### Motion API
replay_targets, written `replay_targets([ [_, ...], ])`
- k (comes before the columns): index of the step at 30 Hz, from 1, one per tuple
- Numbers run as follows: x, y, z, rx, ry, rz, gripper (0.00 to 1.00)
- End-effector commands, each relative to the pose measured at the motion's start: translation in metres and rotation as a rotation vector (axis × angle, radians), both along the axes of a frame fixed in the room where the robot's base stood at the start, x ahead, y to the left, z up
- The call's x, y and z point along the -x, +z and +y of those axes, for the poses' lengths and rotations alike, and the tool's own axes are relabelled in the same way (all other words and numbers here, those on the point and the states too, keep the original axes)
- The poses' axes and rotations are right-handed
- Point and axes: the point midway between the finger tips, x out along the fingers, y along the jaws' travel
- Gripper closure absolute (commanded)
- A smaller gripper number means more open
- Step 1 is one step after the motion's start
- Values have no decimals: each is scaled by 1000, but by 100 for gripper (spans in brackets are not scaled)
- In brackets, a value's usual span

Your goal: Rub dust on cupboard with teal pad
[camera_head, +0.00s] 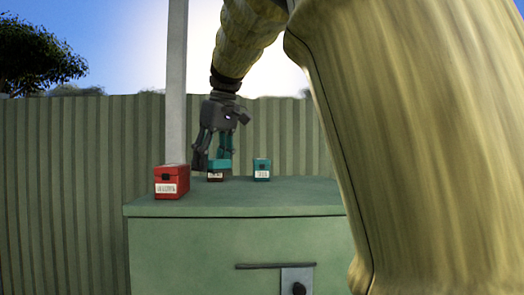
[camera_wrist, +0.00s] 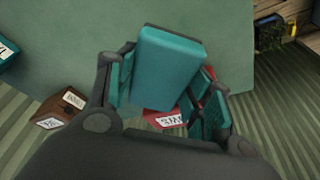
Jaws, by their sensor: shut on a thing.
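The green cupboard (camera_head: 235,250) stands in front of me with a flat top, which also shows in the wrist view (camera_wrist: 60,35). My gripper (camera_head: 214,152) points down over the back of the cupboard top. In the wrist view my gripper (camera_wrist: 165,95) is shut on the teal pad (camera_wrist: 168,62), a block between its fingers. The pad also shows in the head view (camera_head: 219,163), low over or in front of a brown box. I cannot tell whether it touches the top. I cannot make out any dust.
A red labelled box (camera_head: 172,182) stands at the top's left, a small brown labelled box (camera_head: 215,176) beneath the gripper, and a teal labelled box (camera_head: 262,169) to its right. A grey post (camera_head: 176,85) rises behind. The front of the top is clear.

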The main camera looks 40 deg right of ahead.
Motion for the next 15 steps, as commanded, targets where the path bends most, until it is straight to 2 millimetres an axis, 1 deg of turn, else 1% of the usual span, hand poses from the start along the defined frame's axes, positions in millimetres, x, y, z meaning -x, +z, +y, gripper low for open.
replay_targets([
  [1,0,6,-2,0,-1,-3,75],
  [6,2,17,-4,-1,-5,-3,75],
  [15,2,22,-5,0,-7,-2,75],
])
